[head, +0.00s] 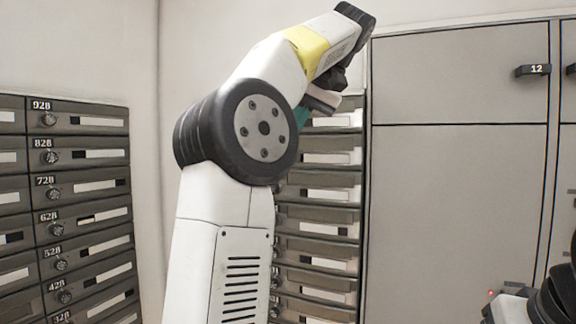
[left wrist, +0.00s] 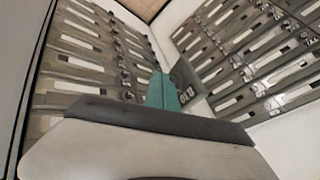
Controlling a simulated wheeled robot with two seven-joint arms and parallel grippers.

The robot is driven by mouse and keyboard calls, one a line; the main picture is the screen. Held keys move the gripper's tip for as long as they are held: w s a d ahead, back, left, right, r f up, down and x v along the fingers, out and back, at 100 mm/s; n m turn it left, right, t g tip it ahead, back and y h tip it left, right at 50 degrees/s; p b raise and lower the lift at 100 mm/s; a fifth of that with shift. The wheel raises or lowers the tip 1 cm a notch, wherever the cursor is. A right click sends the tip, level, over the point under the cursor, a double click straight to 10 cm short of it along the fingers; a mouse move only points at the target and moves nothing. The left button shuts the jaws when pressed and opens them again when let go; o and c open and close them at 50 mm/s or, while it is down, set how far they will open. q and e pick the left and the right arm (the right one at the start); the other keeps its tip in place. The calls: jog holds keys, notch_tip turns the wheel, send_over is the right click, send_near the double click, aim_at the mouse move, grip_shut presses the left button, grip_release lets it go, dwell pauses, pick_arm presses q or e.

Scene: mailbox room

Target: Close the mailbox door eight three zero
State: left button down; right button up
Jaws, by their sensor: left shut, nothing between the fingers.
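My left gripper (head: 318,104) is raised in front of the middle mailbox column in the head view, partly hidden behind my own arm. It is shut and empty; its teal fingers (left wrist: 163,92) show in the left wrist view. Just right of the fingertips there, a small grey mailbox door (left wrist: 187,80) stands out from the wall, swung open. In the head view this door is hidden behind my arm, and no eight three zero label is readable.
A left bank of small mailboxes (head: 88,154) carries numbers such as 928 and 828. The middle column (head: 330,160) is partly covered by my left arm. Large grey doors (head: 455,200) fill the right, with a handle marked 12 (head: 534,70). Part of my right arm shows bottom right.

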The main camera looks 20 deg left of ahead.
pick_arm(q)
jog(key=a+f, duration=0.7)
jog(key=a, duration=0.2)
jog(key=shift+w+f, duration=0.2)
jog(key=shift+w, duration=0.15)
jog(key=shift+a, duration=0.1)
